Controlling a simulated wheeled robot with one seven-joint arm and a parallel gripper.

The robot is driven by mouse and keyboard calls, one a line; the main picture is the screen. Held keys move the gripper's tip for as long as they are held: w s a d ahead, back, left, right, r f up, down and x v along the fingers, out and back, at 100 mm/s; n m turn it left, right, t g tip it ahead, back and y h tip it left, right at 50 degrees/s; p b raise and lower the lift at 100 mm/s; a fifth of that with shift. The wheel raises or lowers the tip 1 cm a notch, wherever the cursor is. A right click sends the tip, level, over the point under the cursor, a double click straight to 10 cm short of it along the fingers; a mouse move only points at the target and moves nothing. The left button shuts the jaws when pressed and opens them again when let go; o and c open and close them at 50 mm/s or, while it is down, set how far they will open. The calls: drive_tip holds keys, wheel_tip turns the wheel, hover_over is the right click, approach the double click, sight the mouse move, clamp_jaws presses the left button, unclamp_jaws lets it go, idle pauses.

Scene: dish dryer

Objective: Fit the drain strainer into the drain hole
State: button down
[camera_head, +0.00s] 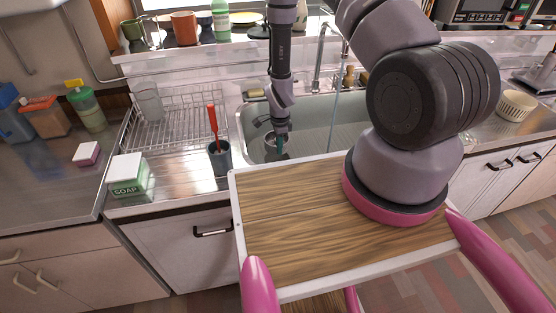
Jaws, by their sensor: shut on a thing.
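My gripper (280,146) points down into the near left part of the sink basin (345,135). It is shut on a small grey round thing, which looks like the drain strainer (270,141). The strainer shows at the left of the fingertips, partly covered by them. It is too small to tell whether it is level or tilted, or whether it touches the basin floor. I cannot make out the drain hole; the gripper or the near sink edge may hide it.
A grey cup (220,160) with a red-handled tool stands left of the sink, near my arm. Behind it is a wire dish rack (180,120). A soap box (128,177) stands at the counter edge. The faucet (318,72) rises behind the basin, right of my arm.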

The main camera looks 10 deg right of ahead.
drive_tip(key=shift+f, duration=2.6)
drive_tip(key=shift+f, duration=0.3)
drive_tip(key=shift+f, duration=0.3)
drive_tip(key=c, duration=1)
unclamp_jaws()
